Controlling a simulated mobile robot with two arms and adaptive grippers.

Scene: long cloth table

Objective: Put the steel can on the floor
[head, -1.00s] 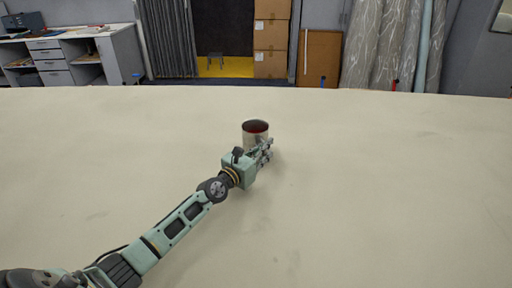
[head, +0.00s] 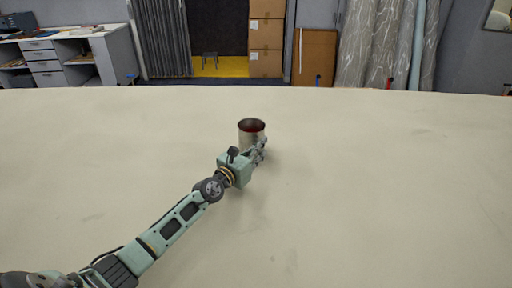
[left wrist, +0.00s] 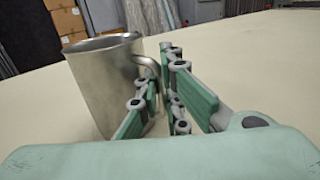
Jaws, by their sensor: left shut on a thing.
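The steel can (head: 248,136) is a grey metal cup with a dark reddish inside. It stands upright at the middle of the table in the head view. In the left wrist view the can (left wrist: 105,85) shows a side handle (left wrist: 149,68). My left gripper (head: 261,148) is at the can's near right side, with its fingers (left wrist: 160,80) closed at the handle. The fingers hide part of the handle. Whether the can's base touches the cloth cannot be told. My right gripper is not in view.
The long cream cloth table (head: 380,190) is otherwise bare, with free room all around the can.

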